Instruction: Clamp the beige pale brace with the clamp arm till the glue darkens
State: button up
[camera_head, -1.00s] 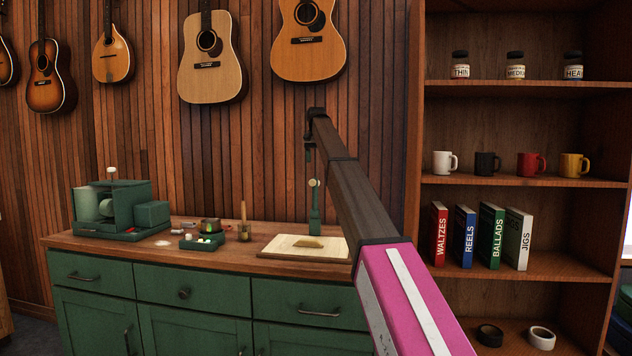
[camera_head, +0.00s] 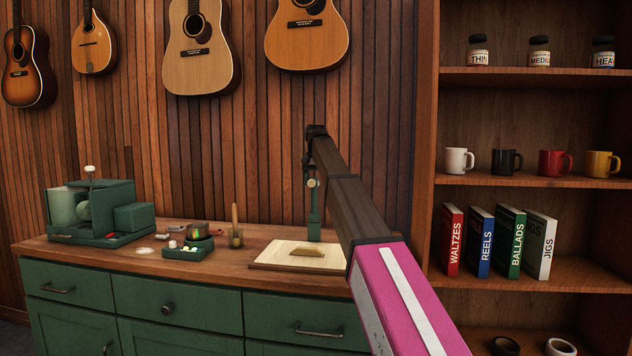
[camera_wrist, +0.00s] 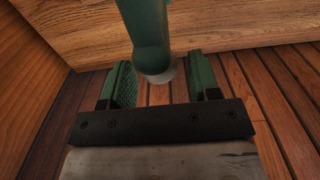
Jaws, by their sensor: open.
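The clamp (camera_head: 314,222) is a slim green post with a pale round top, standing upright behind a pale board (camera_head: 275,257) on the workbench. A beige brace (camera_head: 307,250) lies on the board. My gripper (camera_head: 308,172) hangs at the clamp's top, partly hidden by my arm. In the wrist view my gripper (camera_wrist: 162,88) is open, and a green rounded clamp part (camera_wrist: 150,40) with a pale end reaches between its fingers, not gripped. Any glue under the brace is too small to see.
Guitars (camera_head: 308,40) hang on the slatted wall behind. A bookcase (camera_head: 430,150) stands to the right.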

grip_shut()
jog(key=shift+s+a+t, duration=0.15)
jog(key=shift+s+t, duration=0.35)
jog(key=shift+s, duration=0.3)
jog(key=shift+s+a+f+t+h, duration=0.5)
jog(key=shift+s+f+t, duration=1.2)
jog(key=shift+s+t, duration=0.8)
jog(key=shift+s+a+f+t+h, duration=0.5)
jog(key=shift+s+f+t, duration=1.25)
jog(key=shift+s+t, duration=0.75)
jog(key=shift+s+a+f+t+h, duration=0.5)
jog(key=shift+s+f+t, duration=1.2)
jog(key=shift+s+t, duration=0.8)
grip_release()
jog(key=shift+s, duration=0.1)
